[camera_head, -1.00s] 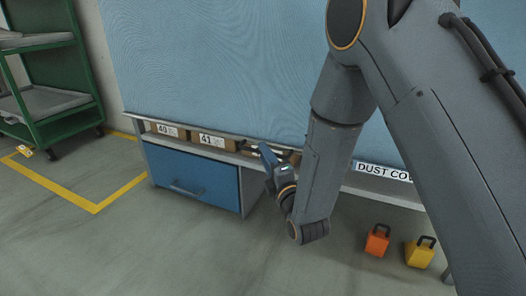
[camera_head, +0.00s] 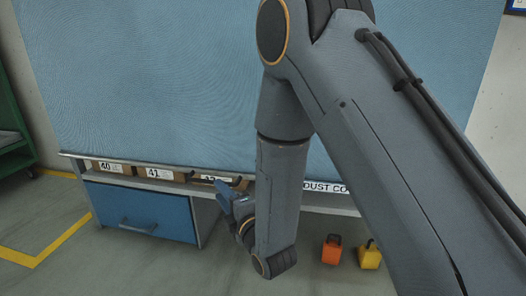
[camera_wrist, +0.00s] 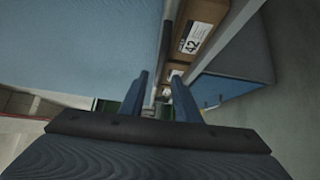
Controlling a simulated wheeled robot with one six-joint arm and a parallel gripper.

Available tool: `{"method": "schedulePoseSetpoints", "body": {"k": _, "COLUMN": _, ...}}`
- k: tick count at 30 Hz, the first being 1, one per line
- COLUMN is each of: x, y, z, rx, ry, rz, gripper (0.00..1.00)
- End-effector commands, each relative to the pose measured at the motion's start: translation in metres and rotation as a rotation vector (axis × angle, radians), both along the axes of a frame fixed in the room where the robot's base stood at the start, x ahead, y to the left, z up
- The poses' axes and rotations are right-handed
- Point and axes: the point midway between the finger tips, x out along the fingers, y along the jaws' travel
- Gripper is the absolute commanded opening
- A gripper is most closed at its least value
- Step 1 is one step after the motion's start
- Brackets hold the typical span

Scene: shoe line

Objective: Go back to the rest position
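My gripper (camera_head: 226,196) is in front of the shelf, just below and beside a cardboard box labelled 42 (camera_head: 211,180). In the wrist view its two blue fingers (camera_wrist: 160,98) stand apart with nothing held between them. The 42 box also shows in the wrist view (camera_wrist: 195,35), beyond the fingers and apart from them. In the head view my forearm hides part of the shelf behind it.
Boxes labelled 40 (camera_head: 106,167) and 41 (camera_head: 154,173) sit on the shelf under a large blue panel (camera_head: 150,80). A blue drawer unit (camera_head: 140,212) is below. Orange (camera_head: 331,252) and yellow (camera_head: 370,256) padlock-shaped objects stand on the floor. A green rack (camera_head: 12,125) is at left.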

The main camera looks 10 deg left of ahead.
Motion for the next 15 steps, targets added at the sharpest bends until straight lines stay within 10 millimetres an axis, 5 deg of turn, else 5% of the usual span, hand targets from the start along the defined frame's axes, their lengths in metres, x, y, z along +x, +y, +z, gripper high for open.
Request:
{"method": "schedulePoseSetpoints", "body": {"k": 8, "x": -0.016, "y": -0.008, "z": 0.039, "rx": 0.077, "ry": 0.498, "rz": -0.102, "gripper": 0.29}}
{"method": "schedulePoseSetpoints", "body": {"k": 15, "x": -0.070, "y": -0.038, "z": 0.065, "rx": 0.169, "ry": 0.937, "rz": -0.294, "gripper": 0.29}}
